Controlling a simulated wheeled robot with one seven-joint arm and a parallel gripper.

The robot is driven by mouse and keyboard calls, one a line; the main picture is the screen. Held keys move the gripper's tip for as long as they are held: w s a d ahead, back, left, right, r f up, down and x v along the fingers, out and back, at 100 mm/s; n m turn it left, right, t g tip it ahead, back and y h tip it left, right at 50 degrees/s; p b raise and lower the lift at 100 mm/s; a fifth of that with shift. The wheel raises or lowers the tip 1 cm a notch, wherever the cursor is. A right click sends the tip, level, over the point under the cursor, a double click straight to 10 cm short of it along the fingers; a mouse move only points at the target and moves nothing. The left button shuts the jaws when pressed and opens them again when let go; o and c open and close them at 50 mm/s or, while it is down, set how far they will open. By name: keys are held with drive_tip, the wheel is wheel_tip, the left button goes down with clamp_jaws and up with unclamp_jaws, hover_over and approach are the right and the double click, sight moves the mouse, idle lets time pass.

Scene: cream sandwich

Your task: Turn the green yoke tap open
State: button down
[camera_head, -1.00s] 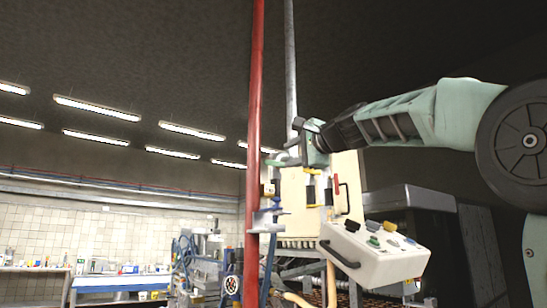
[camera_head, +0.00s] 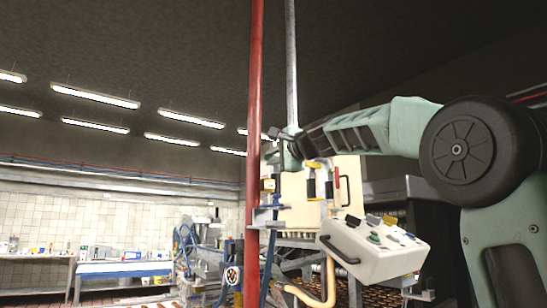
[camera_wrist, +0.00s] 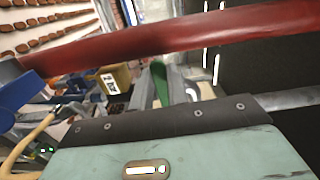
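A green handle (camera_wrist: 160,84), which looks like the yoke tap, stands upright just beyond the edge of my gripper in the wrist view. Grey metal parts lie on both sides of it, and I cannot tell whether they are fingers or fittings. In the head view my gripper (camera_head: 274,148) is beside the red pipe, near its right side, and covers most of the tap area. Its fingertips are small and dark there, so their opening and any contact with the handle are unclear.
The vertical red pipe (camera_head: 254,120) is close to my gripper and crosses the wrist view (camera_wrist: 180,36). A grey pipe (camera_head: 291,70) rises behind.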

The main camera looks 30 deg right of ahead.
sight(279, 177)
drive_tip(key=shift+f, duration=0.15)
drive_tip(key=f+n+b, duration=0.1)
drive_tip(key=n+b, duration=0.1)
drive_tip(key=f+n+b, duration=0.1)
drive_tip(key=n+b, duration=0.1)
drive_tip(key=b, duration=0.1)
drive_tip(key=d+f+n+b, duration=0.1)
drive_tip(key=n+b, duration=0.1)
drive_tip(key=shift+n+b, duration=0.4)
drive_tip(key=d+n+b, duration=0.1)
drive_tip(key=n, duration=0.1)
drive_tip(key=d+f+n+b, duration=0.1)
drive_tip(key=n+b, duration=0.1)
drive_tip(key=n, duration=0.1)
drive_tip(key=n+b, duration=0.1)
drive_tip(key=n, duration=0.2)
drive_tip(key=shift+w+d+f+b, duration=0.15)
drive_tip(key=shift+d+f+b, duration=0.15)
drive_tip(key=shift+d+f, duration=0.1)
drive_tip(key=shift+d+r+n+b, duration=0.1)
drive_tip(key=shift+d+n+b, duration=0.35)
drive_tip(key=shift+n, duration=0.95)
drive_tip(key=shift+d, duration=0.15)
